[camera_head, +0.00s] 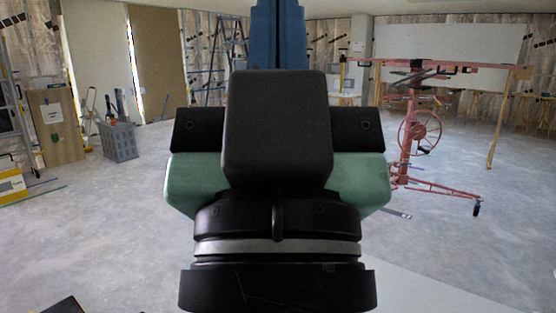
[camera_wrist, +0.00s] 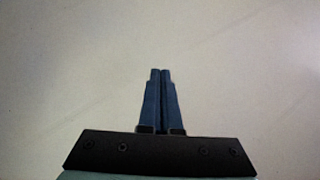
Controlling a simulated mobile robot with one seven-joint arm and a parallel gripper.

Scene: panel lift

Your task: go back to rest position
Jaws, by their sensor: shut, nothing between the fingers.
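My gripper (camera_wrist: 160,72) shows in the wrist view with its two blue fingers side by side and closed, nothing between them. Behind the fingertips is only a plain pale surface, which I cannot name for certain. In the head view my gripper's blue fingers (camera_head: 279,35) point up at the top middle, and their tips are cut off by the frame edge. The black and green gripper body fills the middle of the head view and hides what is behind it.
A red panel lift (camera_head: 408,130) stands on the grey floor at the right. A blue stepladder (camera_head: 222,60) is behind my gripper. A grey crate (camera_head: 119,141) with tools and a wooden board (camera_head: 56,125) are at the left. The floor between is open.

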